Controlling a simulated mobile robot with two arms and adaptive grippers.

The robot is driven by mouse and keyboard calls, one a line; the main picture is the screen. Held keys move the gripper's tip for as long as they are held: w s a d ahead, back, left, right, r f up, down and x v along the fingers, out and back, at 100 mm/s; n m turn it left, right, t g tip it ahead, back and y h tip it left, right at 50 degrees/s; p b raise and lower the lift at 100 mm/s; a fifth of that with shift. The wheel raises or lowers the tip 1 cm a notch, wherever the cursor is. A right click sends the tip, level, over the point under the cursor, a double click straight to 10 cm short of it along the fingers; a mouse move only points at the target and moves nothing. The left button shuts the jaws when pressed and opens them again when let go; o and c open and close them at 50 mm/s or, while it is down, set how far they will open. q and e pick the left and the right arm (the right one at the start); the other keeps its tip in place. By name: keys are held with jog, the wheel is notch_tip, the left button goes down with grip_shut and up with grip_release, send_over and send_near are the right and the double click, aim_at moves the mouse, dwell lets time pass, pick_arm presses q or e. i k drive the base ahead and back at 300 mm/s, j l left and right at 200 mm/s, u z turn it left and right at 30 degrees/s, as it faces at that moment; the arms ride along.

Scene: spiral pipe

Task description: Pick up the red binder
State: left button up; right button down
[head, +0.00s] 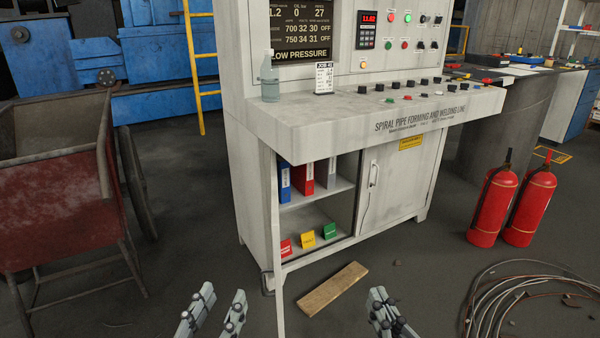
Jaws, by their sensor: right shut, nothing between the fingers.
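The red binder (302,180) stands upright on the upper shelf (318,193) of the open cabinet under the control console. A blue binder (285,181) stands to its left and a grey binder (326,172) to its right. My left gripper (223,294) is at the bottom of the view, with its fingers apart and nothing between them. My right gripper (378,294) is at the bottom, right of the left one, shut and empty. Both grippers are in front of the cabinet, well apart from the binder.
The cabinet's left door (277,250) stands open toward me, edge-on. A wooden plank (333,287) lies on the floor before the cabinet. Two red fire extinguishers (493,205) and coiled cable (520,300) are at right. A rusty cart (65,190) is at left.

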aim_at(302, 175)
jog(key=i+l, duration=0.55)
jog(key=l, duration=0.25)
jog(key=i+l, duration=0.3)
jog(key=l, duration=0.15)
